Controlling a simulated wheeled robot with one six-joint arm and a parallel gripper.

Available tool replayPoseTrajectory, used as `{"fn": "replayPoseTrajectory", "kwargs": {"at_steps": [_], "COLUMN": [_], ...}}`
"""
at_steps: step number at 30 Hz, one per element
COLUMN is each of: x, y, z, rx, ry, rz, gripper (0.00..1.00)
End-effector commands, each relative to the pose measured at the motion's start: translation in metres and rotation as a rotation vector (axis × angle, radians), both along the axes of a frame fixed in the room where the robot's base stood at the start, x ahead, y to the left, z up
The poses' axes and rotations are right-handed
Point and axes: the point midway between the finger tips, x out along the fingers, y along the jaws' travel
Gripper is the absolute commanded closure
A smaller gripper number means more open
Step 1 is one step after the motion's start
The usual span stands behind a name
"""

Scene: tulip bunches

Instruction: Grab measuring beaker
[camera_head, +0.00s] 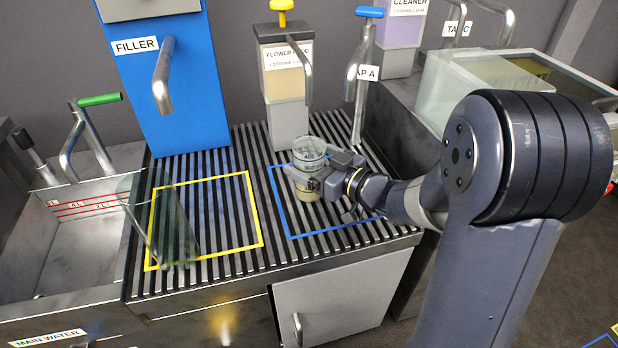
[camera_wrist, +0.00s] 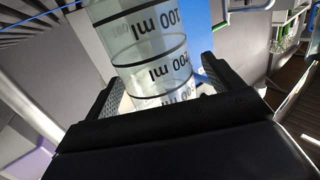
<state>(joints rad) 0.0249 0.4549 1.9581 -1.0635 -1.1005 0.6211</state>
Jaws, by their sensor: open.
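The measuring beaker (camera_head: 310,150) is clear with dark graduation bands and stands upright on the slatted rack, inside the blue square outline. Pale liquid appears in its lower part. My gripper (camera_head: 318,178) comes in from the right and is open, with its fingers at either side of the beaker. In the wrist view the beaker (camera_wrist: 148,55) sits between the two fingers of my gripper (camera_wrist: 160,95), and its "ml" markings show. Some room appears between the fingers and the glass. Part of the beaker is hidden behind my gripper.
The flower food dispenser (camera_head: 287,90) and the Tap A spout (camera_head: 361,85) stand close behind the beaker. The blue filler (camera_head: 195,100) is at back left, a steel sink (camera_head: 75,240) at far left.

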Motion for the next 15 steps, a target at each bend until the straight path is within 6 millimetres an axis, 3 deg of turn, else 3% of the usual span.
{"fn": "replayPoseTrajectory", "kwargs": {"at_steps": [9,15], "x": [0.0049,0.0048], "y": [0.0055,0.0054], "z": [0.0001,0.0], "rx": [0.001,0.001], "ry": [0.001,0.001], "rz": [-0.002,-0.001], "gripper": [0.13,0.28]}}
